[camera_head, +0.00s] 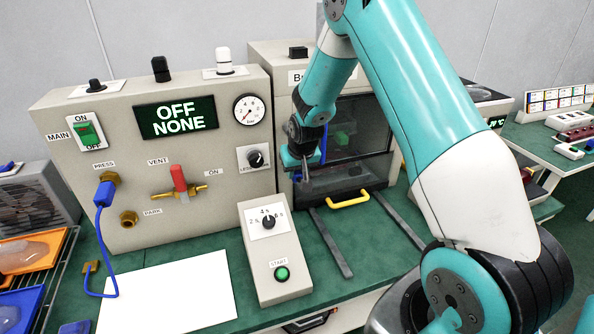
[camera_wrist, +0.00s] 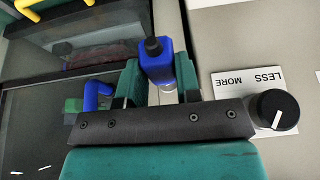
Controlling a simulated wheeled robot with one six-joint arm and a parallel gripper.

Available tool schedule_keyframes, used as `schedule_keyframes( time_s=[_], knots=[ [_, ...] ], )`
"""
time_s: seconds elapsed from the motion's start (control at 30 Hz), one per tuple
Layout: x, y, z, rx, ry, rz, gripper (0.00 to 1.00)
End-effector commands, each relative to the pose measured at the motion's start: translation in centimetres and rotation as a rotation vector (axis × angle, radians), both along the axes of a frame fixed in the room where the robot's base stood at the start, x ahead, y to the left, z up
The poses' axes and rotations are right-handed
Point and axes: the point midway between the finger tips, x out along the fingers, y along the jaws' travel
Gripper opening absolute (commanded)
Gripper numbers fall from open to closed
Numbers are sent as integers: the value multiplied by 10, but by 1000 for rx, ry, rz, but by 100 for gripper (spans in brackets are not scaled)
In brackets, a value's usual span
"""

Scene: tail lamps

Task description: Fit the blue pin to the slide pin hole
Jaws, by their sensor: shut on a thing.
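My gripper (camera_head: 306,166) is in front of the grey machine, near the lower left edge of its dark window. In the wrist view, my gripper's fingers (camera_wrist: 160,78) are shut on a blue block-shaped piece with a dark tip, which I take as the blue pin (camera_wrist: 157,64). A bit of metal shows under it. A bent blue piece (camera_wrist: 97,94) shows left of the fingers; I cannot tell what it belongs to. In the head view the arm and gripper mostly hide the held piece. I cannot make out the slide pin hole in either view.
The machine has a yellow handle (camera_head: 348,200) and two dark rails (camera_head: 331,243) in front. The control panel (camera_head: 215,200), with a LESS/MORE knob (camera_head: 255,158), stands close left of my gripper. A timer box (camera_head: 275,255) is in front. A blue plug (camera_head: 104,193) sits at PRESS.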

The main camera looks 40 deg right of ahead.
Motion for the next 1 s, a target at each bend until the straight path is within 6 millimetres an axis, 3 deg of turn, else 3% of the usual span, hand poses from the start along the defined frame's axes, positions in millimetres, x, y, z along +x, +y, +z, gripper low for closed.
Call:
schedule_keyframes(
  time_s=[0.07,0.1,0.2,0.47,0.63,0.77,1.0],
  knots=[
    [0,0,0,0,1,0,7],
    [0,0,0,0,1,0,38],
    [0,0,0,0,1,0,61],
    [-1,0,0,0,1,0,61],
    [-4,1,10,0,-1,0,61],
    [-13,4,31,-1,-4,0,61],
    [-35,10,86,-2,-6,0,61]
  ],
)
